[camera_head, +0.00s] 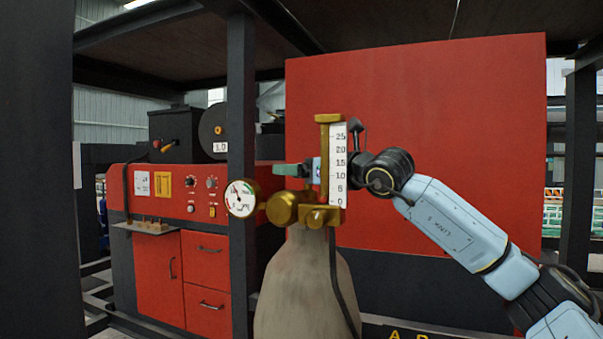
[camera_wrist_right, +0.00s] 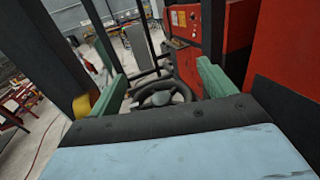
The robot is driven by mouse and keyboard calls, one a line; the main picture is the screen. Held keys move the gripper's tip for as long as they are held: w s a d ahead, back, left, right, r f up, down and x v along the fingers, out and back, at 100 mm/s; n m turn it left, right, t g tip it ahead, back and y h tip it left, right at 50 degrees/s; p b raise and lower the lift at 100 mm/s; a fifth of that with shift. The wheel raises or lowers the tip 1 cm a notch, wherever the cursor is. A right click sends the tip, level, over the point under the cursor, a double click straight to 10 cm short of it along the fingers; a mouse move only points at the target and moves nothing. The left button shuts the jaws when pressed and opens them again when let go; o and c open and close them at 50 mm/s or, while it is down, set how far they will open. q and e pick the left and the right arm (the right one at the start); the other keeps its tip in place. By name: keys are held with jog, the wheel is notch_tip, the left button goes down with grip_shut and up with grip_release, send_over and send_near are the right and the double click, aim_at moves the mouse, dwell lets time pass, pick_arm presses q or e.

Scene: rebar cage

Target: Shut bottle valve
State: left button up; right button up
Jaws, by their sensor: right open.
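The gas bottle (camera_head: 305,285) stands upright with a pale, worn body. On its top are a brass regulator (camera_head: 284,208), a round white gauge (camera_head: 240,198) and an upright flow meter (camera_head: 338,165) with a numbered scale. My right gripper (camera_head: 288,170) reaches in from the right, partly hidden behind the flow meter, its green fingers pointing left above the regulator. In the right wrist view the gripper (camera_wrist_right: 162,82) is open, with a dark round handwheel (camera_wrist_right: 160,97) showing between its spread fingers. Contact with the wheel cannot be told. In the head view the wheel is hidden. My left gripper is out of view.
A red machine (camera_head: 205,255) with knobs and drawers stands at the left behind a dark post (camera_head: 241,150). A large red panel (camera_head: 450,130) fills the background right of the bottle. A dark hose (camera_head: 336,275) hangs down the bottle's front.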

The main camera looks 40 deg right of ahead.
notch_tip(320, 180, up, 9)
jog(key=shift+r+p, duration=0.15)
jog(key=shift+p, duration=0.55)
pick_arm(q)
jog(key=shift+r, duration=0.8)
